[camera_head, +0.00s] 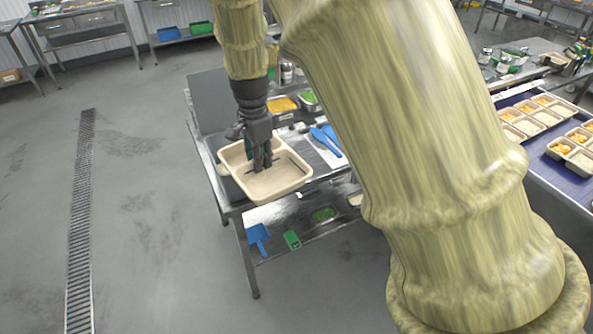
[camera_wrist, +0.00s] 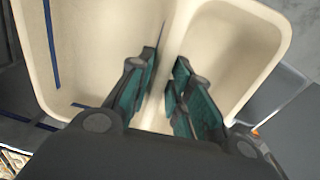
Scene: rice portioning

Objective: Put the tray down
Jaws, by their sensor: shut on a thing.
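The tray (camera_head: 283,185) is cream-coloured, with a divider between compartments. In the head view it is at the near left corner of the steel table (camera_head: 238,208) and partly hides it. My gripper (camera_head: 262,165) points down into the tray, its fingers around the divider. In the wrist view my gripper (camera_wrist: 166,95) is shut on the divider, with a green-lined finger on each side, and the tray (camera_wrist: 235,45) fills most of the picture. I cannot tell whether the tray's underside touches the tabletop.
Blue utensils (camera_head: 326,140) lie on a white sheet behind the tray. Food containers (camera_head: 283,104) stand farther back. A blue scoop (camera_head: 258,236) and a green container (camera_head: 292,239) are on the lower shelf. Filled trays (camera_head: 563,148) stand on a blue surface at right. The floor at left is clear.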

